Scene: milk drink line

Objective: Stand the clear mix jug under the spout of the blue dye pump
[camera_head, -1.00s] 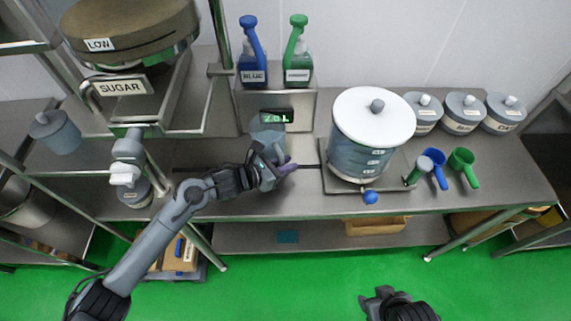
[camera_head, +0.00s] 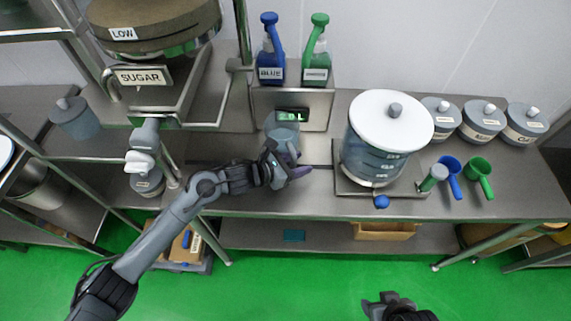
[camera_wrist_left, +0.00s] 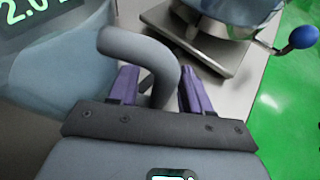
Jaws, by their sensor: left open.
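The clear mix jug (camera_head: 283,133) stands on the bench below the blue dye pump (camera_head: 270,52), in front of the display. My left gripper (camera_head: 290,167) is at the jug's near side and partly hides it. In the left wrist view, the jug (camera_wrist_left: 65,75) is at the left, and its curved grey handle (camera_wrist_left: 145,55) passes between the open purple fingers of my left gripper (camera_wrist_left: 158,90). The pump's spout is too small to make out. My right gripper (camera_head: 382,299) is low in the head view, away from the bench; its jaws are unclear.
The display (camera_head: 291,116) is on the metal stand below the blue and green pumps (camera_head: 317,52). A large lidded dispenser (camera_head: 378,140) with a blue-knobbed tap stands to the right. The sugar hopper (camera_head: 150,65) overhangs the left. Bare bench lies between jug and dispenser.

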